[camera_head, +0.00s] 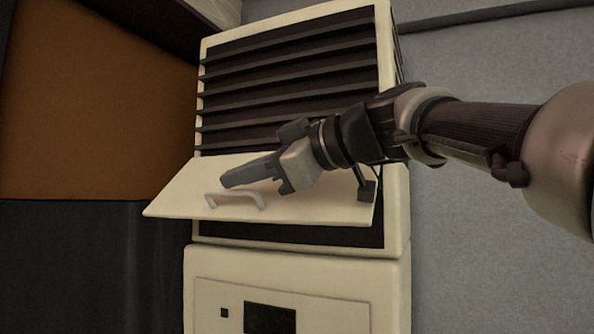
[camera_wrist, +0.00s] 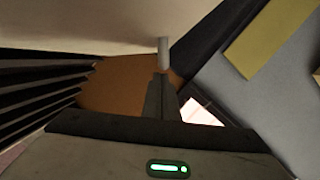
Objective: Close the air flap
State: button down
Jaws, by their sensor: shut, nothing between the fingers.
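The air flap (camera_head: 180,192) is a cream panel on the front of a louvred cream unit. It stands open, jutting out and tilted below the dark slats. A pale bar handle (camera_head: 235,200) is on its face near the left end. My gripper (camera_head: 223,182) is shut and empty, reaching in from the right over the flap, with its tips close to the handle. In the wrist view the flap (camera_wrist: 70,22) fills the top, and the handle (camera_wrist: 163,52) shows just beyond my fingertips (camera_wrist: 160,78). I cannot tell whether they touch.
Dark louvre slats (camera_head: 290,80) lie behind and above the flap; they also show at the left of the wrist view (camera_wrist: 40,85). A lower cabinet (camera_head: 215,290) with a dark panel stands below. An orange-brown surface (camera_head: 100,100) is at left, a grey wall (camera_head: 490,230) at right.

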aim_at(258, 220)
jog(key=f+b, duration=0.1)
jog(key=b, duration=0.1)
jog(key=shift+w+f+b, duration=0.15)
jog(key=shift+f+b, duration=0.2)
jog(key=shift+b, duration=0.05)
jog(key=w+f+n+b, duration=0.1)
jog(key=b, duration=0.2)
jog(key=w+d+f+n+b, duration=0.1)
jog(key=f+b, duration=0.1)
jog(key=b, duration=0.2)
jog(key=w+f+n+t+b, duration=0.1)
jog(key=f+b, duration=0.1)
jog(key=b, duration=0.1)
jog(key=shift+d+f, duration=0.15)
jog(key=shift+f, duration=0.1)
jog(key=w+d+f+n+b, duration=0.2)
jog(key=w+f+b, duration=0.1)
jog(key=w+b, duration=0.3)
jog(key=shift+d+f+n+t, duration=0.15)
jog(key=shift+d+n+t, duration=0.15)
jog(key=shift+n+t, duration=0.1)
jog(key=shift+w, duration=0.1)
